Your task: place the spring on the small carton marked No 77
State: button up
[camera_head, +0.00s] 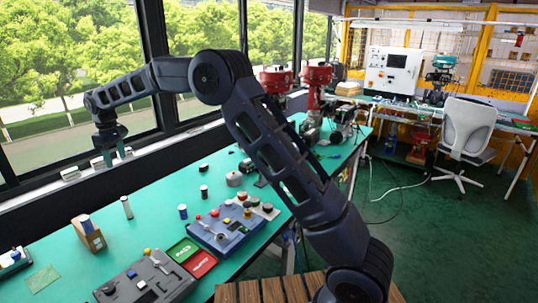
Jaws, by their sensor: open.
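My gripper (113,158) hangs pointing down at the window side of the green bench, its fingers apart and nothing seen between them. Small pale cartons stand in a row along the window edge: one at the left (70,174), one just left of the fingers (97,163), and one at their right (126,153). The gripper is over or in front of this row; I cannot tell the exact depth. Their markings are too small to read, so I cannot tell which is No 77. I cannot pick out the spring with certainty.
On the green bench (150,235) stand a brown box (89,234), a white cylinder (127,207), a blue-and-white cylinder (183,212), dark cylinders (204,192), a blue-grey panel (222,230), a grey panel (146,280), and green (183,250) and red (201,264) trays. My arm hides part of the bench.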

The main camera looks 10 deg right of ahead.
jog(key=w+d+r+m, duration=0.15)
jog(key=d+r, duration=0.35)
jog(key=d, duration=0.5)
jog(key=w+d+r+m+t, duration=0.15)
jog(key=d+r, duration=0.25)
jog(key=d, duration=0.6)
jog(key=d+r+m, duration=0.2)
jog(key=d+r, duration=0.3)
jog(key=d, duration=0.6)
jog(key=s+d+r+m, duration=0.15)
jog(key=s+d, duration=0.25)
jog(key=d, duration=0.6)
jog(key=s+d+r+m, duration=0.15)
jog(key=s+d, duration=0.25)
jog(key=d, duration=0.6)
jog(key=s+d+f+m+t, duration=0.1)
jog(key=s+d+f+m, duration=0.2)
jog(key=s+d, duration=0.6)
jog(key=s+d+f+m+t, duration=0.1)
jog(key=s+d+f+m, duration=0.2)
jog(key=s+d+f, duration=0.3)
jog(key=s+d, duration=0.4)
jog(key=s, duration=0.2)
jog(key=shift+s+d+f+h, duration=0.15)
jog(key=shift+s+f+h, duration=0.1)
jog(key=shift+s+h, duration=0.1)
